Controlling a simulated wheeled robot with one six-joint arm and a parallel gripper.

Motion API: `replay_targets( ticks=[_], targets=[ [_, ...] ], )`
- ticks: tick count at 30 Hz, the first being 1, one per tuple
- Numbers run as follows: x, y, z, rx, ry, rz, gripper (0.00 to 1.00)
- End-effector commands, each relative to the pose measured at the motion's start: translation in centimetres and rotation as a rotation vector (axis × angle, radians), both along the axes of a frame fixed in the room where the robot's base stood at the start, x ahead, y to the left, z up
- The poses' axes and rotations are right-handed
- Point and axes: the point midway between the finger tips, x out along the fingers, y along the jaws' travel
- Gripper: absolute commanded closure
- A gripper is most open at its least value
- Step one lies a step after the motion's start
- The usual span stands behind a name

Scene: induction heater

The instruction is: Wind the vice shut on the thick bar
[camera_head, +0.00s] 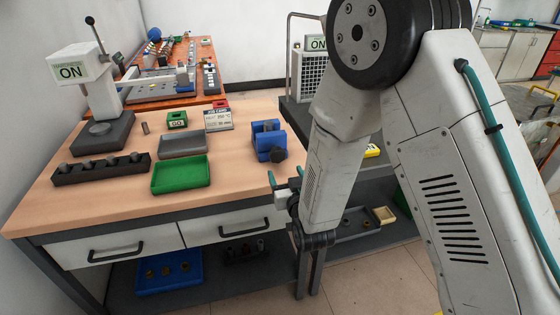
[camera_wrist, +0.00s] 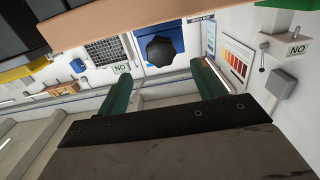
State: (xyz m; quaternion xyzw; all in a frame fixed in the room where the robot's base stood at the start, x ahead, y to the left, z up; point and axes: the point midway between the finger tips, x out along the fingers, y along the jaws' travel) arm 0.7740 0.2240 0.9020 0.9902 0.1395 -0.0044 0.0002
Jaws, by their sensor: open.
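The blue vice (camera_head: 268,135) stands at the right end of the wooden bench, with its dark knob (camera_head: 278,155) at the front. In the wrist view the vice (camera_wrist: 167,34) shows as a blue block behind its black lobed knob (camera_wrist: 161,50). The thick bar cannot be made out in the vice in either view. My gripper (camera_head: 285,177) is in front of the bench edge, below and apart from the knob. Its two green fingers are spread and empty; in the wrist view the knob appears beyond the gap of my gripper (camera_wrist: 163,85).
The bench's front edge and drawers (camera_head: 232,225) are close to my gripper.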

Motion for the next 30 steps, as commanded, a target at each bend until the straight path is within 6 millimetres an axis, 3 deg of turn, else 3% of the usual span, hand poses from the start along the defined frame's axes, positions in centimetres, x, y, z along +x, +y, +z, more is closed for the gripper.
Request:
replay_targets(
  ticks=[15, 26, 27, 30],
  targets=[
    [6.5, 1.9, 0.0, 0.002, -0.009, 0.000, 0.32],
    [7.3, 2.1, 0.0, 0.000, -0.007, 0.001, 0.32],
    [7.3, 2.1, 0.0, 0.000, -0.007, 0.001, 0.35],
    [7.3, 2.1, 0.0, 0.000, -0.007, 0.000, 0.63]
  ],
)
